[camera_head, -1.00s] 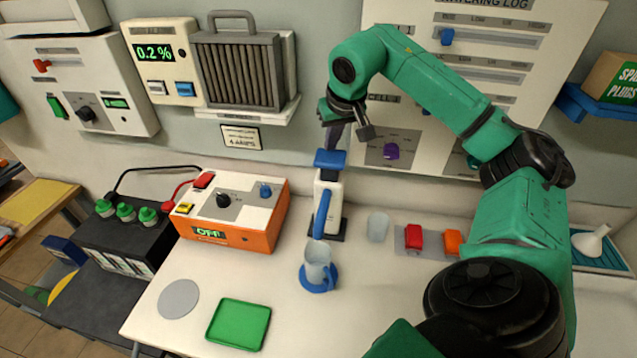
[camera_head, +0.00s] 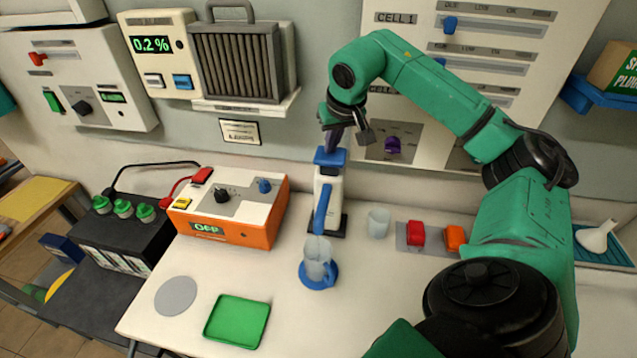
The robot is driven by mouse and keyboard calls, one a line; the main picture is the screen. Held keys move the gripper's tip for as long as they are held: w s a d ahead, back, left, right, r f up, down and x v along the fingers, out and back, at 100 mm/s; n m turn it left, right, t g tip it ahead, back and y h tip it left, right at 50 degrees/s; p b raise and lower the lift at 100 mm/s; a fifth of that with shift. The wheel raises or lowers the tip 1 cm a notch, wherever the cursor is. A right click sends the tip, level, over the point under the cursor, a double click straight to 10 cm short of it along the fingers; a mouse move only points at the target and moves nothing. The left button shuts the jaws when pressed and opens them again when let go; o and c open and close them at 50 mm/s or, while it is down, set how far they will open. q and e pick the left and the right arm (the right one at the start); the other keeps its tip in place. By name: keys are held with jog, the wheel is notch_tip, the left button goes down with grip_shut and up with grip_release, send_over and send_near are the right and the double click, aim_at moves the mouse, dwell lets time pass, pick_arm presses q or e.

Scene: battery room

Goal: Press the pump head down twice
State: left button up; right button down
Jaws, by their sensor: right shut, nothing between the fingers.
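The pump dispenser (camera_head: 328,188) has a white body and stands upright on a dark base on the white bench. Its blue pump head (camera_head: 329,157) is on top, and a long blue spout (camera_head: 321,208) slopes down the front. My right gripper (camera_head: 333,140) is shut and empty, pointing down with its fingertips at the top of the pump head. They look in contact, but the exact touch is hard to tell. A clear cup (camera_head: 317,262) stands under the spout on a blue round stand (camera_head: 321,282). My left gripper is out of view.
An orange-sided charger (camera_head: 260,234) stands left of the pump. A clear beaker (camera_head: 378,222) and a red switch (camera_head: 415,234) are to its right. A green tray (camera_head: 237,320) and grey disc (camera_head: 176,296) lie in front. The wall panel (camera_head: 405,148) is close behind my gripper.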

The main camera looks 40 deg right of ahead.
aim_at(331, 155)
jog(key=shift+f+b, duration=0.95)
jog(key=shift+f, duration=0.55)
jog(key=shift+r, duration=0.2)
notch_tip(331, 155, up, 5)
jog(key=p, duration=0.5)
jog(key=shift+r+p, duration=0.15)
jog(key=shift+p, duration=0.2)
notch_tip(331, 155, up, 6)
jog(key=p, duration=0.6)
